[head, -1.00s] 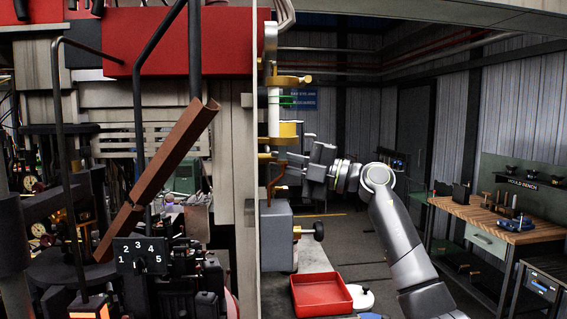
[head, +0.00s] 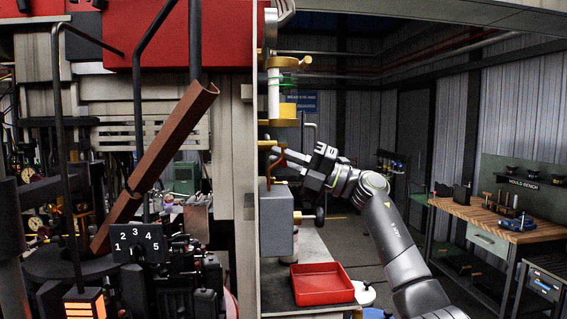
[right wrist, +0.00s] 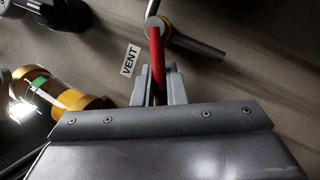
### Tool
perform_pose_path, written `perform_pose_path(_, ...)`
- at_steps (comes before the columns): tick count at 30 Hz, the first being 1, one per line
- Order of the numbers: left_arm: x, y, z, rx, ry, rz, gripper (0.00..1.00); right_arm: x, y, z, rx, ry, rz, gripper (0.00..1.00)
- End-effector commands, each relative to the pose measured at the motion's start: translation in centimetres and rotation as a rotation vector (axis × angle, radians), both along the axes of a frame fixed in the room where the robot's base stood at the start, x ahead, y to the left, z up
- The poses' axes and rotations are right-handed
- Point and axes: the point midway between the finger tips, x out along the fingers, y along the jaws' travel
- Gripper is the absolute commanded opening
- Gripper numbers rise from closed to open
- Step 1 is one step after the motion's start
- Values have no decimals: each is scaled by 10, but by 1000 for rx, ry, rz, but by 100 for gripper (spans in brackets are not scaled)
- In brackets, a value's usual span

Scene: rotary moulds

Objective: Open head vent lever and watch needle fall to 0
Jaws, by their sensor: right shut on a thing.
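The head vent lever (right wrist: 155,55) is a red bar below a round pivot in the right wrist view. A label reading VENT (right wrist: 130,61) is beside it. My right gripper (right wrist: 157,80) has its two fingers on either side of the red bar and is shut on it. In the head view my right gripper (head: 283,158) reaches left to the brass fittings by the column, tilted, and the lever is hard to make out there. No gauge needle can be read in these views. My left gripper is not in view.
A grey box with a black knob (head: 277,222) is below the gripper. A red tray (head: 322,284) lies lower down. Brass fittings with a lit glass tube (right wrist: 62,103) are close at left in the wrist view. A wooden mould bench (head: 487,213) stands at right.

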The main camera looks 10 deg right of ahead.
Motion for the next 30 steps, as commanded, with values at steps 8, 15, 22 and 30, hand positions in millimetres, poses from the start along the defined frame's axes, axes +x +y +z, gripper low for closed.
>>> perform_pose_path(8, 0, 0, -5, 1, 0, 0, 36, 3, 0, -6, -1, -118, 1, 0)
perform_pose_path(15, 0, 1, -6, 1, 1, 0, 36, 4, 0, -8, -2, -153, 1, 0)
perform_pose_path(22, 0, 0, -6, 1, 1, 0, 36, 4, 0, -8, -2, -155, 2, 0)
perform_pose_path(30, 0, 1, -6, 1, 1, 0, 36, 4, 0, -8, -2, -153, 1, 32)
